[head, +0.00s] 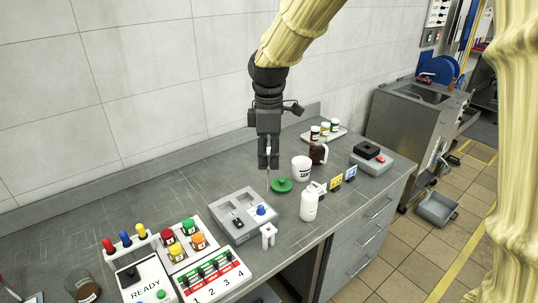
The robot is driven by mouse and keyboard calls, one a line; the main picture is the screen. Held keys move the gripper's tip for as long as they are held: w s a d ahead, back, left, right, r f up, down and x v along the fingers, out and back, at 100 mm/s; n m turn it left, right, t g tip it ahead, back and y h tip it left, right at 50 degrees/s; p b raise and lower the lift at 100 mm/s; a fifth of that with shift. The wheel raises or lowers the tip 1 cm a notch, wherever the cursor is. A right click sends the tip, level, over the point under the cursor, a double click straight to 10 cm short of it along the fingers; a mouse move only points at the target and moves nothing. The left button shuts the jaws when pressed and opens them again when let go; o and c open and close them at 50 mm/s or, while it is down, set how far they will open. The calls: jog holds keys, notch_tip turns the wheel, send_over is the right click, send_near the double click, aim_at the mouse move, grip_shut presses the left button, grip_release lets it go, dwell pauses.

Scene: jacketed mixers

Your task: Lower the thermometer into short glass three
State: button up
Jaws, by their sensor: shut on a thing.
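My gripper (268,164) points straight down over the grey worktop, left of the white tub. It is shut on a thin upright rod, which looks like the thermometer (268,181). The rod's lower end hangs just left of a green round dish or lid (281,186) and behind the grey box; I cannot tell its height above the worktop. A clear glass (82,288) with something brown in it stands at the lower left, apart from my gripper. I cannot make out a number on it, and no glass marked three is readable.
A grey box (243,216) with a blue knob sits in front. The back left worktop is clear.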

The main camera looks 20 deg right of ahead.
jog(key=shift+r+p, duration=1.5)
jog(key=shift+r, duration=0.3)
jog(key=shift+f, duration=0.15)
